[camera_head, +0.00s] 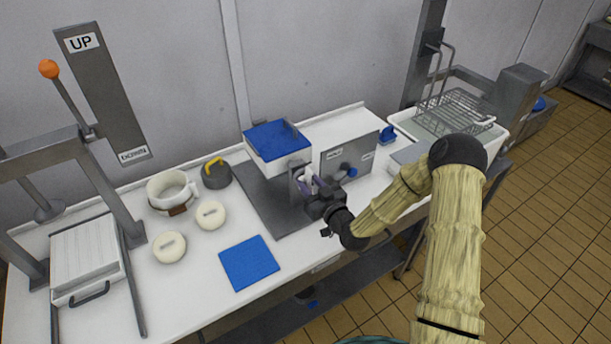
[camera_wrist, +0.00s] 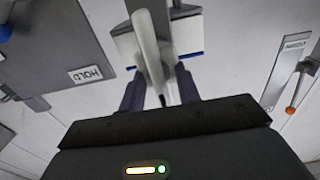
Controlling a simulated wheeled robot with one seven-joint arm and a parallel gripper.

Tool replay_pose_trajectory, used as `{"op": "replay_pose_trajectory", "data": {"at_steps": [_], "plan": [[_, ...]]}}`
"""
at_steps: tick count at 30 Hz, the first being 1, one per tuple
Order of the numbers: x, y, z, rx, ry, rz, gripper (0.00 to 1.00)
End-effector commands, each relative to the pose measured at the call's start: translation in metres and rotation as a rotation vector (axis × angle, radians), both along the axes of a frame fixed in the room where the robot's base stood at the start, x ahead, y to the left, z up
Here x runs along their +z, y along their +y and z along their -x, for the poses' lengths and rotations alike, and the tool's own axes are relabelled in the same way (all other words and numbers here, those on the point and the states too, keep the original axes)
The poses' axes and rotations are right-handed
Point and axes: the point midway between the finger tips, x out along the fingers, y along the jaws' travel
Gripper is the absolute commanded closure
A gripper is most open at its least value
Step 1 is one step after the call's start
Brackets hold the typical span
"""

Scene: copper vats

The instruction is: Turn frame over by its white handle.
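The frame (camera_head: 279,141) looks like a white block with a blue top face, held beside a grey upright plate at the back of the table. Its white handle (camera_head: 308,178) is at its front side, partly hidden by my gripper (camera_head: 318,187). In the wrist view, the white handle (camera_wrist: 148,48) reaches down between the two purple fingers of my gripper (camera_wrist: 160,88). The fingers stand apart, with a visible gap beside the handle. The white block with blue edges (camera_wrist: 188,36) is behind the handle.
A grey panel labelled HOLD (camera_wrist: 85,74) stands close beside the handle; a grey panel (camera_head: 348,160) is right of my gripper. A blue mat (camera_head: 249,263), cheeses (camera_head: 169,248), a white pot (camera_head: 170,188) and a lever press (camera_head: 88,258) lie left. A wire basket (camera_head: 458,110) is right.

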Motion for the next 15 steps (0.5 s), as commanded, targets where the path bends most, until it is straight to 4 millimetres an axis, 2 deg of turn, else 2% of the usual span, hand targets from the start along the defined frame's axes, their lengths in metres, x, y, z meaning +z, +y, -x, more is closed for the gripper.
{"op": "replay_pose_trajectory", "data": {"at_steps": [6, 15], "plan": [[0.001, 0.012, -0.017, 0.0, 0.0, -0.001, 0.67], [0.0, 0.012, -0.018, 0.0, -0.001, -0.001, 0.69]]}}
